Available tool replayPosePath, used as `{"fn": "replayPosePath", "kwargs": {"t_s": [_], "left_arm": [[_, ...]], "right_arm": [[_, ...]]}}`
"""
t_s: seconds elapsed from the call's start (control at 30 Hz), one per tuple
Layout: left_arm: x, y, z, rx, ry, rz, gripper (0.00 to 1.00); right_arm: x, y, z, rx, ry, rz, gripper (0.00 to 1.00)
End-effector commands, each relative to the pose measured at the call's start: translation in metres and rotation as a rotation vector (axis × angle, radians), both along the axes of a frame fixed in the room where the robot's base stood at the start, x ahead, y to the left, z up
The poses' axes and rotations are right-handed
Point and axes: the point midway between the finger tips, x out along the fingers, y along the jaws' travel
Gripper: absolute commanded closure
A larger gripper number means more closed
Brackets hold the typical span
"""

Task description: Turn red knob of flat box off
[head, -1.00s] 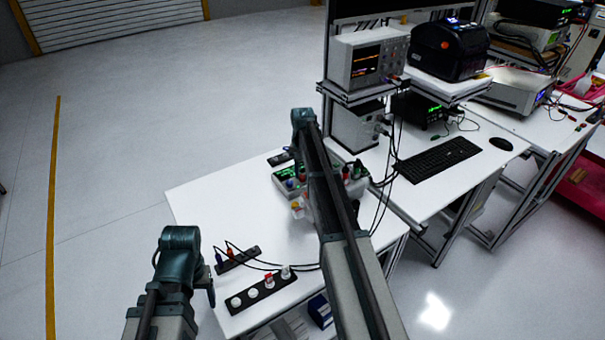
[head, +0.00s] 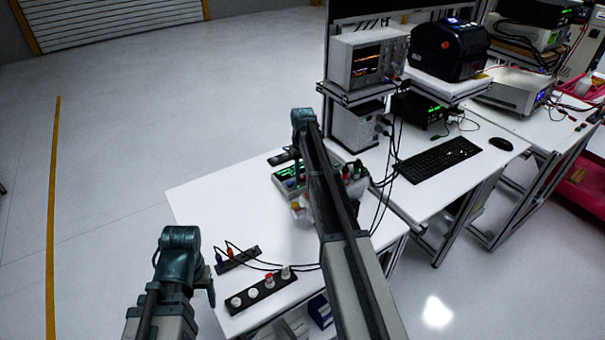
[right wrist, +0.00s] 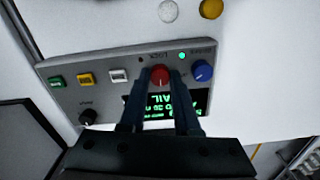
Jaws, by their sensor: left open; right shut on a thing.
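The flat grey box (right wrist: 103,98) fills the middle of the right wrist view, with a lit green text display (right wrist: 180,104). Its red knob (right wrist: 160,75) sits on the top row, left of a blue knob (right wrist: 202,71). My right gripper (right wrist: 158,88) is shut on the red knob, one finger on each side. A small green light (right wrist: 182,56) is lit above the knobs. In the head view the box (head: 288,181) is partly hidden by my right arm, which also hides the right gripper's fingers. My left gripper (head: 209,288) is open and empty at the table's left front edge.
A black strip with white and red knobs (head: 262,290) and a cabled strip (head: 238,260) lie near my left gripper. White and yellow round knobs (right wrist: 211,8) stand beyond the box. An oscilloscope (head: 366,60) and keyboard (head: 438,160) are to the right. The table's left part is clear.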

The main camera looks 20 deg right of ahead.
Motion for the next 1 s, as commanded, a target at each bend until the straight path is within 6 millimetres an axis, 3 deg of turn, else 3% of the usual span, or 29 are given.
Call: {"fn": "replayPosePath", "kwargs": {"t_s": [0.47,0.5,0.63,1.0], "left_arm": [[0.0,0.0,0.0,0.0,0.0,0.0,0.29],[0.0,0.0,0.0,0.0,0.0,0.0,0.29],[0.0,0.0,0.0,0.0,0.0,0.0,0.29],[0.0,0.0,0.0019,0.0,0.0,0.0,0.29]], "right_arm": [[0.0,0.0001,0.0,0.0,0.0,0.009,1.0],[0.0,0.0,0.0,0.0,0.0,0.009,0.62],[0.0,0.0,0.0,0.0,0.0,0.009,0.39],[0.0,0.0,0.0019,0.0,0.0,0.009,0.39]]}}
